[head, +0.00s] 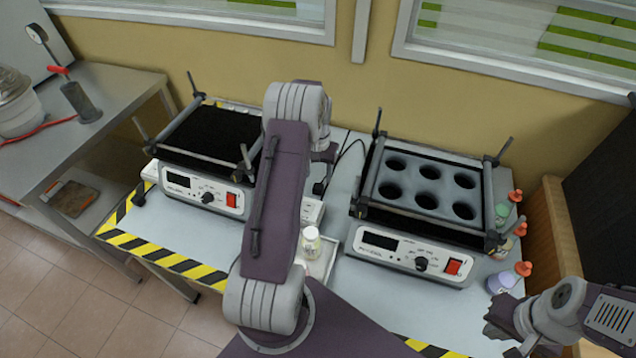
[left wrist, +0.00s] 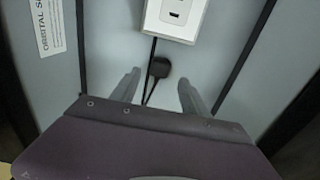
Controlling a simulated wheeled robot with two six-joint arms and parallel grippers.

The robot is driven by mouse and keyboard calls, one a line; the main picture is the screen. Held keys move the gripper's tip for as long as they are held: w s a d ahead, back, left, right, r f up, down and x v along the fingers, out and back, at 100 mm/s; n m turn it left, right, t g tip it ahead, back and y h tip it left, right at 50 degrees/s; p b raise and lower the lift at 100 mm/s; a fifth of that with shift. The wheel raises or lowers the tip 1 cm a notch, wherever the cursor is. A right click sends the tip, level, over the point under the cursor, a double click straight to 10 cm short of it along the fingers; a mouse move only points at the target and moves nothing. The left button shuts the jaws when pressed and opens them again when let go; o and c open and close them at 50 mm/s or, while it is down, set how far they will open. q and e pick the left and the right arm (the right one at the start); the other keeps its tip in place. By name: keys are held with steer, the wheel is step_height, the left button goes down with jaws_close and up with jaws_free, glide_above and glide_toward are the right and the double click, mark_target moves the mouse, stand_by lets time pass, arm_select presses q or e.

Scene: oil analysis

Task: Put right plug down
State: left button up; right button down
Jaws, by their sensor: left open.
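A black plug (left wrist: 159,67) with its dark cable lies on the grey table, apart from the white socket box (left wrist: 176,17) above it in the left wrist view. My left gripper (left wrist: 160,92) is open, with its two fingers on either side of the plug and cable and nothing gripped between them. In the head view my left gripper (head: 328,158) is mostly hidden behind my own arm, between the two shakers. A small dark plug (head: 320,187) shows just below it. My right gripper (head: 508,328) is at the lower right, far from the plug; its jaws are unclear.
A shaker with a black top (head: 208,133) stands left and a shaker with a holed rack (head: 428,188) right. A vial (head: 311,243) stands in a white tray (head: 327,262). Flasks with red stoppers (head: 502,283) line the right edge. A striped edge (head: 160,257) borders the table.

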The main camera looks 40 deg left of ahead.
mark_target(318, 186)
arm_select(q)
step_height(318, 186, up, 7)
steer(key=shift+f, duration=0.15)
